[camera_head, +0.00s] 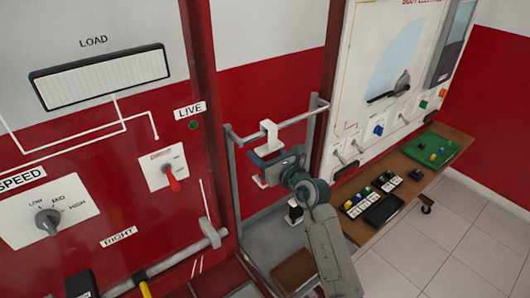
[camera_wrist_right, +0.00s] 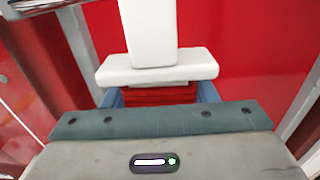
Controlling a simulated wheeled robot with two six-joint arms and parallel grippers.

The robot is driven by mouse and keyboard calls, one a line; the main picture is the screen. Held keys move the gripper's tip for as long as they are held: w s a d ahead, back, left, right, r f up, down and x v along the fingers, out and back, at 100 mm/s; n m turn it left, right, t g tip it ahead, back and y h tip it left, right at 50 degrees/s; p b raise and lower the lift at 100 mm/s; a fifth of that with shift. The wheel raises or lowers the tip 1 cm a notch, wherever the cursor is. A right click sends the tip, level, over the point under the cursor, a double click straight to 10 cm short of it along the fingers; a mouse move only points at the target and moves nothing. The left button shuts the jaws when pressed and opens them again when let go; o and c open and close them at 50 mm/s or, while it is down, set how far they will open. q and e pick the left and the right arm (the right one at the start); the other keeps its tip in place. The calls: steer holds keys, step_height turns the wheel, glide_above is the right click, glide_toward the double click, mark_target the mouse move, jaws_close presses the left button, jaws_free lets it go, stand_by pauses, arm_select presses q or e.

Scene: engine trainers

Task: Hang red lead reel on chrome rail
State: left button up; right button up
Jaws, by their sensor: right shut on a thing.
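The red lead reel has a white hanger (camera_head: 268,132) and white end plates; its red winding (camera_wrist_right: 160,95) shows between the blue jaws in the right wrist view. My right gripper (camera_head: 268,160) is shut on the reel and holds it upright. The chrome rail (camera_head: 300,117) runs across the frame between the two panels. In the head view the hanger's top overlaps the rail. I cannot tell whether it hooks over the rail or is in front of it. In the right wrist view the hanger (camera_wrist_right: 148,30) runs out of the top edge. My left gripper is not in view.
Another black and white piece (camera_head: 295,212) stands below the rail. A red panel with switches (camera_head: 100,190) is on the left. A brown bench (camera_head: 420,158) with a green tray (camera_head: 447,144) and small coloured parts is on the right. Side posts flank the rail.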

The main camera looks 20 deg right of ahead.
steer(key=shift+f, duration=0.1)
steer(key=o, duration=1.1)
steer(key=shift+o, duration=0.2)
